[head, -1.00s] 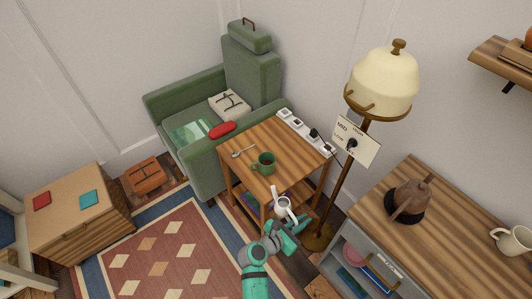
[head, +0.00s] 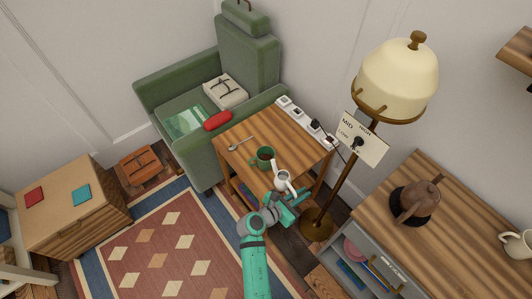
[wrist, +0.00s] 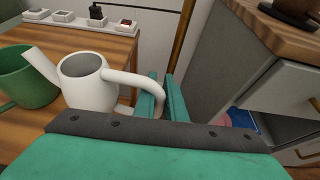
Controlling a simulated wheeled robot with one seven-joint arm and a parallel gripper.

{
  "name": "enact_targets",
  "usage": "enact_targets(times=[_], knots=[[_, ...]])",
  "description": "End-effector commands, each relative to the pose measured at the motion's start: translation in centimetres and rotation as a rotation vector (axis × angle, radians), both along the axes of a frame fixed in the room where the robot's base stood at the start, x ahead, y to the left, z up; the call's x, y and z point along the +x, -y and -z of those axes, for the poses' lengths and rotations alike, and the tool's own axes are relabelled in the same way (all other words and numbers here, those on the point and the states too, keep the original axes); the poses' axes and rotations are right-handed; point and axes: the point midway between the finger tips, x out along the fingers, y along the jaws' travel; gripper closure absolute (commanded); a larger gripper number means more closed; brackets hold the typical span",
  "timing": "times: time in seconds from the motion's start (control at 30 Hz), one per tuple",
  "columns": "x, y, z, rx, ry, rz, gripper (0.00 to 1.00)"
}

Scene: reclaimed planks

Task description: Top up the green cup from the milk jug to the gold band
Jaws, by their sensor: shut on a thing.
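The green cup (head: 265,156) stands upright on the small wooden side table; it also shows at the left of the wrist view (wrist: 26,78). The white milk jug (head: 281,176) has a long spout and a loop handle. In the wrist view the jug (wrist: 88,88) looks upright, its spout pointing left toward the cup. My gripper (head: 286,199) is shut on the jug's handle, at the table's front right edge. In the wrist view its teal fingers (wrist: 162,98) close around the handle. The gold band and the levels inside cup and jug cannot be made out.
The side table (head: 231,160) also bears a spoon (head: 241,144) and, along its back right edge, a power strip (head: 300,117). A floor lamp (head: 396,80) stands close on the right. A green armchair (head: 247,62) stands behind; a cabinet (head: 459,185) is at right.

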Motion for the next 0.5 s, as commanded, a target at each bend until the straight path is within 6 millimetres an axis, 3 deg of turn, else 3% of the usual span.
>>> enact_targets(times=[0.5], knots=[[1.9,-0.9,-4.6,-0.1,-0.197,0.002,1.0]])
